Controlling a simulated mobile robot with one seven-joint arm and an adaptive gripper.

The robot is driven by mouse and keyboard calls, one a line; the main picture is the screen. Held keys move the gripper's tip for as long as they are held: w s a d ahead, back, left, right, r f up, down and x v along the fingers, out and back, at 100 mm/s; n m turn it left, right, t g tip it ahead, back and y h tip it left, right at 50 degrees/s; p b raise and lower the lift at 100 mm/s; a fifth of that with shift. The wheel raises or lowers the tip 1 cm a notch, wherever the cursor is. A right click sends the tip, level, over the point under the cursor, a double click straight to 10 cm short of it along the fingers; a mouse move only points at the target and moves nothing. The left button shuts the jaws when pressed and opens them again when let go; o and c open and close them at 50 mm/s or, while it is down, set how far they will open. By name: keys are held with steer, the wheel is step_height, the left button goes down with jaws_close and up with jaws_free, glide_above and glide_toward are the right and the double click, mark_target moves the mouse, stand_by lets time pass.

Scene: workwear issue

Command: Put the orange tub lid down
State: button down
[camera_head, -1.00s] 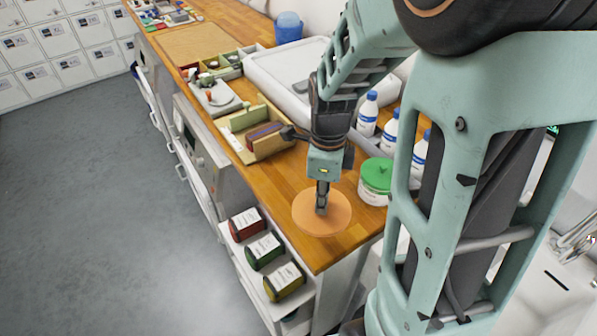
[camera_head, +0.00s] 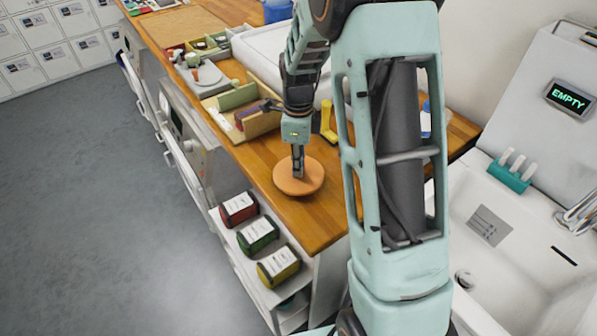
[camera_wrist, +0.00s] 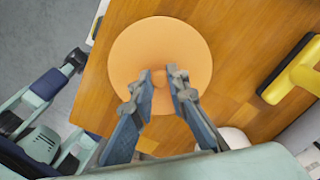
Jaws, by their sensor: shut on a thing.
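The orange tub lid (camera_head: 312,179) is a flat round disc with a small knob at its middle. My gripper (camera_head: 298,176) points down and is shut on the knob. The lid is level, over the front part of the wooden counter near its end. The wrist view shows the lid (camera_wrist: 160,45) below my gripper (camera_wrist: 165,78), with a fingertip on each side of the knob. I cannot tell whether its underside touches the wood or is slightly above it.
Behind the lid are a yellow object (camera_head: 327,122) and a divided wooden box (camera_head: 255,121). Labelled red, green and yellow packs (camera_head: 278,262) sit on a shelf below the counter edge. A white sink (camera_head: 530,270) lies right. Bare wood (camera_head: 318,222) shows in front of the lid.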

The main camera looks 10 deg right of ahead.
steer(key=shift+f, duration=0.85)
steer(key=shift+f+b, duration=0.2)
steer(key=shift+b, duration=0.15)
steer(key=c, duration=1.9)
jaws_free()
steer(key=shift+r, duration=0.15)
step_height(320, 180, up, 12)
steer(key=shift+r, duration=0.1)
